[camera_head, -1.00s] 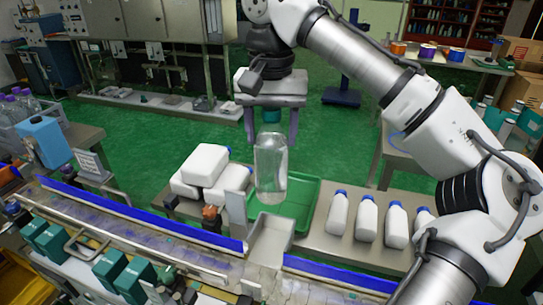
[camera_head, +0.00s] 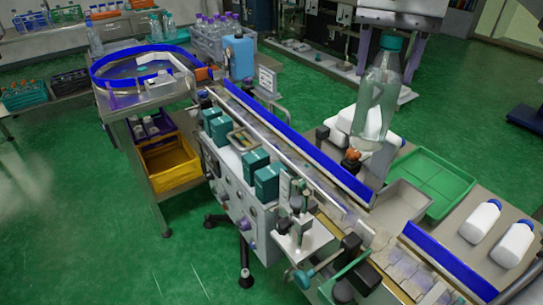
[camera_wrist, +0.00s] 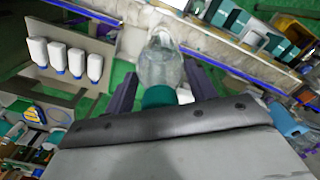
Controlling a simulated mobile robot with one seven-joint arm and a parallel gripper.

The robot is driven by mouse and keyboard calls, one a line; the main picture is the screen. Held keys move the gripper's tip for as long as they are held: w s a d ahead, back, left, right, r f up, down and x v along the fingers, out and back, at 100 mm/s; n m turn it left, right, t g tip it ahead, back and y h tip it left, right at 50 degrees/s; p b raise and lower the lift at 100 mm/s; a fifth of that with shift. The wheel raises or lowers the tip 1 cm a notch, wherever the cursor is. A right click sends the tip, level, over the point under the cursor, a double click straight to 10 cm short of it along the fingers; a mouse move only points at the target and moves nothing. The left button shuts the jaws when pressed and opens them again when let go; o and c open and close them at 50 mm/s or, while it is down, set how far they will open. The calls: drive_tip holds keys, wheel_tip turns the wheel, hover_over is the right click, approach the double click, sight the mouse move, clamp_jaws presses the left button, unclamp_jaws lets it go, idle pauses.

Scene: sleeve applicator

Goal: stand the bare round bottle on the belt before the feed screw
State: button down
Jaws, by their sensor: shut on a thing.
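The bare round bottle (camera_head: 376,100) is clear, with a teal cap (camera_head: 391,42), and hangs nearly upright, slightly tilted in the picture. My gripper (camera_head: 390,58) is shut on it near the cap, with purple fingers on either side. In the wrist view the bottle (camera_wrist: 161,62) sits between the fingers (camera_wrist: 160,84) and its base points away. In the head view it overlaps the white containers behind the belt and appears above them. The belt (camera_head: 300,158) runs diagonally beside a long blue rail (camera_head: 300,142). I cannot clearly pick out the feed screw.
White containers (camera_head: 347,118) lie behind the rail. A grey chute (camera_head: 400,203) and a green tray (camera_head: 432,182) are right of them. White bottles (camera_head: 481,220) lie further right. Teal boxes (camera_head: 255,162) and a clamp stand (camera_head: 298,215) line the belt's front.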

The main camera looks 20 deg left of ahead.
sight(371, 107)
drive_tip(key=shift+s+a, duration=0.1)
drive_tip(key=shift+a, duration=0.25)
wheel_tip(371, 107, down, 15)
drive_tip(key=b, duration=0.3)
drive_tip(key=shift+f, duration=2.5)
drive_tip(key=shift+f, duration=0.15)
drive_tip(key=c, duration=0.5)
unclamp_jaws()
wheel_tip(371, 107, up, 12)
drive_tip(key=shift+r, duration=0.15)
